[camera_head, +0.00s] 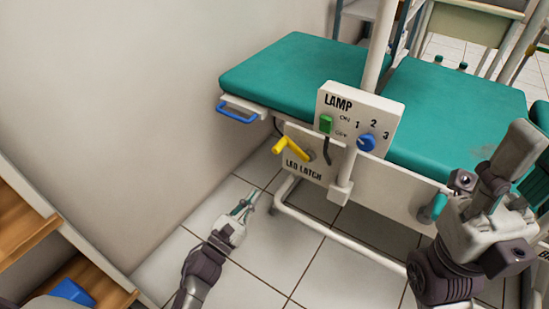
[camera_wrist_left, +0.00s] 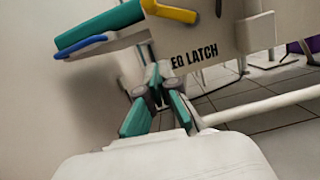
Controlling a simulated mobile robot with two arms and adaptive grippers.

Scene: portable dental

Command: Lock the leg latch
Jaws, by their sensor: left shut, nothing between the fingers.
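The leg latch is a yellow lever (camera_head: 291,149) on a white panel labelled LEG LATCH (camera_head: 305,170), below the left end of the green dental chair. Part of the yellow lever also shows at the top of the left wrist view (camera_wrist_left: 170,11), above the lettering. My left gripper (camera_head: 246,203) is shut and empty, below and left of the lever and apart from it. Its fingers (camera_wrist_left: 153,75) show closed together in the left wrist view. My right arm shows at the right of the head view, but I cannot make out its fingertips clearly.
A blue handle (camera_head: 237,113) sticks out under the green leg cushion (camera_head: 290,72). A LAMP box (camera_head: 352,118) with a green switch and blue knob stands above the latch panel. A white tube frame (camera_head: 325,230) runs near the floor. Wooden shelves (camera_head: 30,235) stand at left.

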